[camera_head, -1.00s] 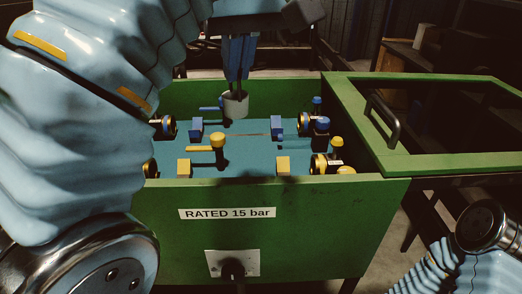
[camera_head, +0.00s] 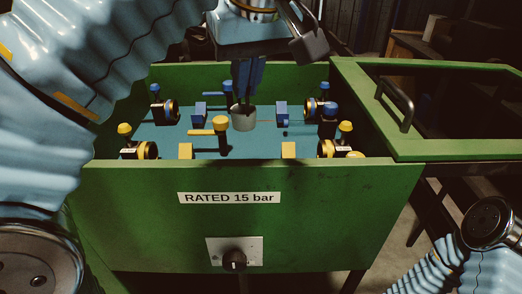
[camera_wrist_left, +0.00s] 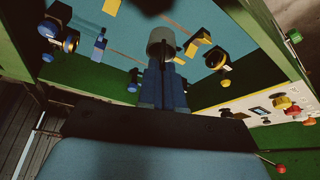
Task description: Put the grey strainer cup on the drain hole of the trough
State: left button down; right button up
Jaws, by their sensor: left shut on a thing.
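The grey strainer cup (camera_head: 243,118) is held by my left gripper (camera_head: 246,98), shut on its upper part, above the blue floor of the green trough (camera_head: 330,215). The cup looks upright. In the left wrist view the cup (camera_wrist_left: 161,40) is at the end of the blue fingers (camera_wrist_left: 163,75). A small dark spot (camera_head: 285,134) shows on the floor right of the cup; I cannot tell whether it is the drain hole. The floor directly below the cup is hidden. My right gripper is not in view; part of my right arm shows at lower right.
Yellow and blue blocks, including a blue one (camera_head: 281,114), and several black-and-yellow fittings line both sides. A green frame with a handle (camera_head: 394,103) lies to the right.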

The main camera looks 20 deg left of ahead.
pick_arm(q)
jog(key=shift+f, duration=0.45)
jog(key=shift+w+a+f+p, duration=0.2)
jog(key=shift+w+f+p, duration=0.35)
jog(key=shift+w+f, duration=1.7)
jog(key=shift+w+a+f+p, duration=0.15)
jog(key=shift+w+f+p, duration=0.35)
jog(key=shift+w+f, duration=1.75)
jog(key=shift+w+a+f+p, duration=0.2)
jog(key=shift+w+f+p, duration=0.35)
jog(key=shift+w+f, duration=1.65)
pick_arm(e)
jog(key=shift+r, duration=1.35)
pick_arm(q)
jog(key=c, duration=1.3)
grip_release()
jog(key=shift+w+r, duration=0.25)
jog(key=shift+w, duration=0.05)
jog(key=v, duration=1.2)
